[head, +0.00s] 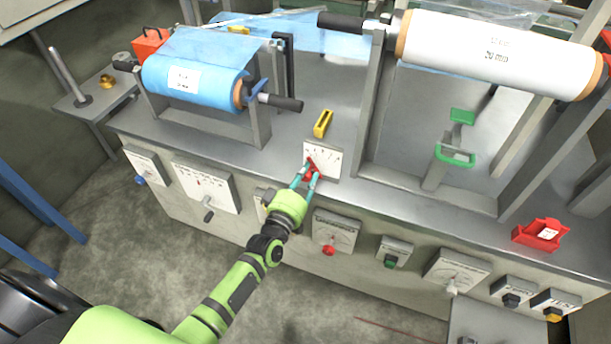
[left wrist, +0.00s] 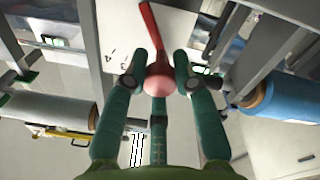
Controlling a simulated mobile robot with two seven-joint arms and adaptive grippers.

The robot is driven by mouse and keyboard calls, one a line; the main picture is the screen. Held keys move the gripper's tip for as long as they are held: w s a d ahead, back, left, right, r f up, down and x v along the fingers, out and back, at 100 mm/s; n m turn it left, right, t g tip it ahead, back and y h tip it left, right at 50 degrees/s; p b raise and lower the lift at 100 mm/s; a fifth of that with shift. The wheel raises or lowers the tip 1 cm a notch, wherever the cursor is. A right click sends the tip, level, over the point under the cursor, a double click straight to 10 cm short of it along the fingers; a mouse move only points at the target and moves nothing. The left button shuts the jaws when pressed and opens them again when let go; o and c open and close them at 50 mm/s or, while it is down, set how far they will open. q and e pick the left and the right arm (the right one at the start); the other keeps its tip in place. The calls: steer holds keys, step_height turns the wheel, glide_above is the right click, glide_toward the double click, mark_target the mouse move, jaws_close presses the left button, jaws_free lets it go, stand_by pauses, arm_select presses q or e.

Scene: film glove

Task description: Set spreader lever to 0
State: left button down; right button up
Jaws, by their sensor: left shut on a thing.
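A small red lever (head: 311,164) stands at a white scale plate (head: 331,154) on the front edge of the machine top. My left gripper (head: 306,177) reaches it from the front, its teal fingers at the lever. In the left wrist view the fingers (left wrist: 161,76) are closed around the round red knob (left wrist: 159,84), and the red lever arm (left wrist: 150,28) runs up from it over the white plate. The scale marks are too small to read, so the number the lever points at cannot be told. My right gripper is not in view.
A blue film roll (head: 198,82) sits at the left and a large white roll (head: 495,52) at the upper right. A yellow block (head: 323,123) stands just behind the plate. Several dials and switches line the front panel. A red tray (head: 540,234) sits at the right.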

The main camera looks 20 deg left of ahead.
arm_select(q)
steer(key=c, duration=1)
jaws_free()
steer(key=shift+f, duration=0.15)
steer(key=s, duration=1.2)
steer(key=shift+a+f, duration=0.1)
steer(key=shift+a, duration=0.3)
